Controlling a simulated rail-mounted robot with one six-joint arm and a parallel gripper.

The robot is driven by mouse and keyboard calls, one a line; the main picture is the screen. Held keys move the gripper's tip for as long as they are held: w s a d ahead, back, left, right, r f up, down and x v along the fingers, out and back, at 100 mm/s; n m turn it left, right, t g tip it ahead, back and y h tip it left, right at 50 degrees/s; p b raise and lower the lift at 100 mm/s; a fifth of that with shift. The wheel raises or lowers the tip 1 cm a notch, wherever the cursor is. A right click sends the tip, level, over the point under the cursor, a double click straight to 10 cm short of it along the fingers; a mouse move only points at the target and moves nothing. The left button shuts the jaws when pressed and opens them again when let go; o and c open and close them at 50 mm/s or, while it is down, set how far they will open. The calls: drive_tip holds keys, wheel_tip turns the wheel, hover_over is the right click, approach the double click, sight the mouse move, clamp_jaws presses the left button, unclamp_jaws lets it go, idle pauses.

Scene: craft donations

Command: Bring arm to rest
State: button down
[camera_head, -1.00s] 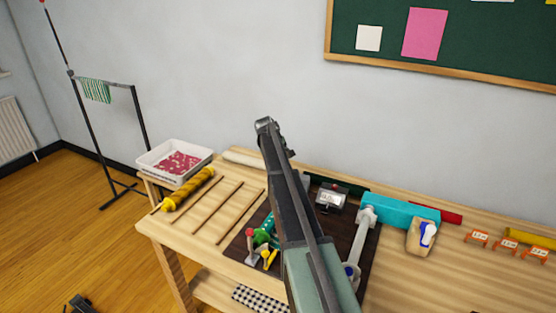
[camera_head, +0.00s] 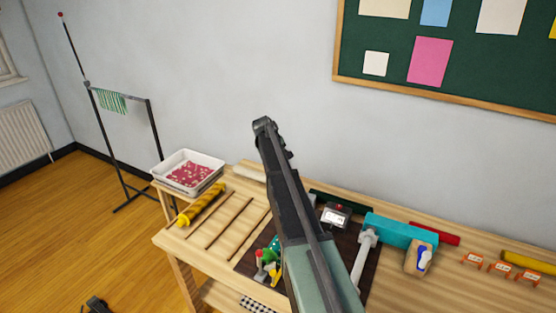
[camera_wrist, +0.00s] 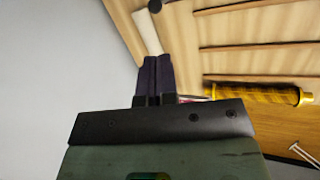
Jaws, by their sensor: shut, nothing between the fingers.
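My gripper (camera_wrist: 155,62) shows in the wrist view with its two dark fingers pressed together and nothing between them. It hangs in the air, apart from the table. Beyond its fingers lie the pale wooden table (camera_wrist: 215,65), a white roll (camera_wrist: 147,32) and a yellow twisted roll (camera_wrist: 252,94). In the head view my arm rises from the bottom edge up over the table and hides part of it. I cannot clearly make out my gripper's fingers there.
The wooden table (camera_head: 190,242) stands against the wall. On it are a white tray of pink pieces (camera_head: 188,171), thin rods (camera_head: 229,223), a dark mat (camera_head: 352,262), a teal block (camera_head: 400,230) and small orange stands (camera_head: 500,266). A rack (camera_head: 122,103) stands at left.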

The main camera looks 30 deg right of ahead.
drive_tip(key=s+a+f+m+y+b, duration=0.2)
drive_tip(key=s+a, duration=1.3)
drive_tip(key=s, duration=0.3)
drive_tip(key=s+a+f+m+y+b, duration=0.1)
drive_tip(key=s+a+f+m+y, duration=0.1)
drive_tip(key=s+a, duration=1.3)
drive_tip(key=shift+s+a+f+m+g+b, duration=0.3)
drive_tip(key=shift+s+f+g+b, duration=0.15)
drive_tip(key=shift+s, duration=1.1)
